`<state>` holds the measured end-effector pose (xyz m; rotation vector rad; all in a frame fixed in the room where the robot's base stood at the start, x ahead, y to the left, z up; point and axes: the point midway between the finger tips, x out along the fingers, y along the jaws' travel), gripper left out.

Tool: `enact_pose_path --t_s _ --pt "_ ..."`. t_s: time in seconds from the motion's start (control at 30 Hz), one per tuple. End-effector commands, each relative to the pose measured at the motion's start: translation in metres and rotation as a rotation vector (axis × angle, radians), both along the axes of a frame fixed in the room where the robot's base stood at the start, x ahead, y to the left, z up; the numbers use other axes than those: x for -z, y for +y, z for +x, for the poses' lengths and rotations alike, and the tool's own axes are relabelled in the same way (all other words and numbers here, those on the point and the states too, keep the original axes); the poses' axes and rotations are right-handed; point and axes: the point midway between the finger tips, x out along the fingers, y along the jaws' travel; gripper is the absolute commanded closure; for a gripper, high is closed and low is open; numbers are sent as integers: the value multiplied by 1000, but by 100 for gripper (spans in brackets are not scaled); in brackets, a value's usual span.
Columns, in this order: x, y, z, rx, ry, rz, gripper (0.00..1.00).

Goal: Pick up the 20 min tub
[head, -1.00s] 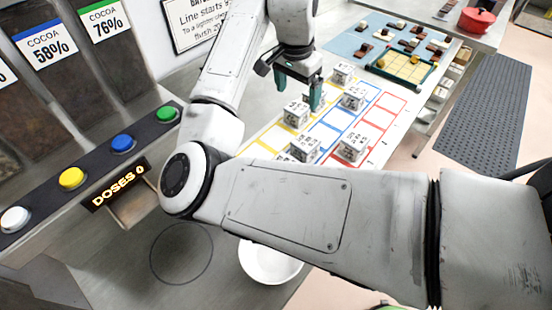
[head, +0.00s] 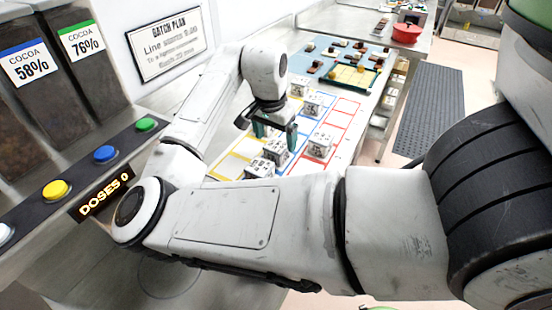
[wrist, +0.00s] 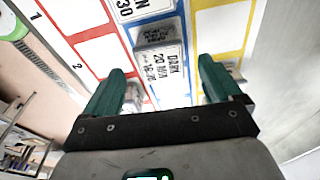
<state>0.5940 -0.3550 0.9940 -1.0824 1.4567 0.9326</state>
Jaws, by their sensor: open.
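The 20 min tub (wrist: 158,62), a pale box with black print reading DARK 20 MIN, sits on the blue-outlined strip in the wrist view. My gripper (wrist: 161,70) is open and empty, its two green fingers on either side of that tub in the picture, apart from it. In the head view my gripper (head: 276,134) hangs just over a white printed tub (head: 274,151), whose label I cannot read there. Whether the fingertips are level with the tub's sides cannot be told.
Another tub (wrist: 140,9) marked 30 stands beside it on the blue strip. Other tubs stand close by, one at right (head: 319,145), one in front (head: 261,168) and two behind (head: 314,103). A blue mat (head: 340,55) with small blocks lies farther back.

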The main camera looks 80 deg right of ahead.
Motion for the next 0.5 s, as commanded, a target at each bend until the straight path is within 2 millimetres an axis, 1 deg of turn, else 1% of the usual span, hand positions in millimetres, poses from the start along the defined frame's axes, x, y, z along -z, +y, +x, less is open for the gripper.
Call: enact_pose_path --t_s 0.17,0.5 --pt "7 -1 0 0 0 0 8" --pt "44 -6 -1 0 -1 1 8"
